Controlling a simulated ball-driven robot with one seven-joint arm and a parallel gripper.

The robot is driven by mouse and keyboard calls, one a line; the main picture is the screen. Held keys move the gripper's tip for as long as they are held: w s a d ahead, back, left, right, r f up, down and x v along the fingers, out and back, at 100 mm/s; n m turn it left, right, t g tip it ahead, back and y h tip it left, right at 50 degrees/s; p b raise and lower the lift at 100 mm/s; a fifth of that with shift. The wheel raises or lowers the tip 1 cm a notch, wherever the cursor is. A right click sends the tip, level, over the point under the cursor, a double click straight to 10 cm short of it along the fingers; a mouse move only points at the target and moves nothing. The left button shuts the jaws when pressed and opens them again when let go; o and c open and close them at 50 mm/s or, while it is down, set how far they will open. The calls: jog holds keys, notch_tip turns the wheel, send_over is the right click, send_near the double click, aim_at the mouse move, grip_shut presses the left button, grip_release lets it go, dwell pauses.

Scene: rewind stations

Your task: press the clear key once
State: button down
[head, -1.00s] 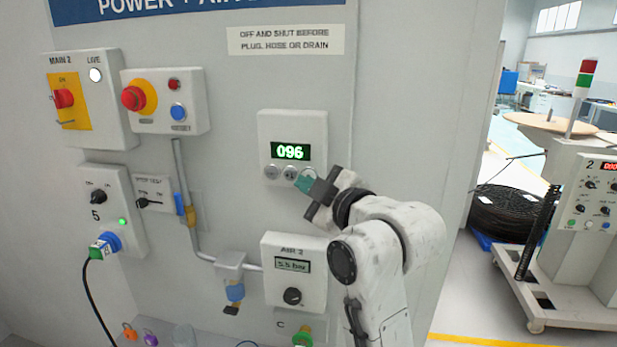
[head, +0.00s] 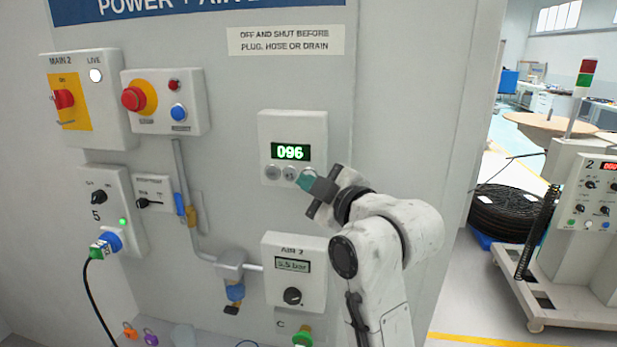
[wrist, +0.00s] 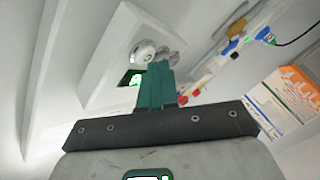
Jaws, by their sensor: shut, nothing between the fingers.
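The counter box (head: 293,129) is a pale wall unit with a green display (head: 290,152) reading 096. A row of round grey keys runs below the display; the left key (head: 272,173) and middle key (head: 290,173) show in the head view. My teal fingers cover the right end of the row. The key labels are too small to read, so I cannot tell which is clear. My gripper (head: 306,179) is shut and empty, its tips close to the keys; contact cannot be made out. In the wrist view, the fingertips (wrist: 160,66) overlap the key row, beside a large round key (wrist: 143,52).
The AIR 2 box (head: 293,268) with a dark knob sits below the counter box. To the left are the red emergency button (head: 133,98), a blue button (head: 179,112) and a conduit (head: 181,172). The wall right of the counter is bare.

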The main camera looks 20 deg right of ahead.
jog(key=shift+w+d, duration=0.2)
jog(key=shift+w, duration=0.1)
dwell(0.6)
dwell(0.3)
jog(key=shift+s+a, duration=0.45)
jog(key=shift+s, duration=0.2)
jog(key=shift+s+a+p, duration=0.35)
jog(key=shift+s+a, duration=0.4)
jog(key=shift+s, duration=0.3)
jog(key=shift+s+a+p, duration=0.35)
jog(key=shift+s+a, duration=0.35)
jog(key=shift+s, duration=0.3)
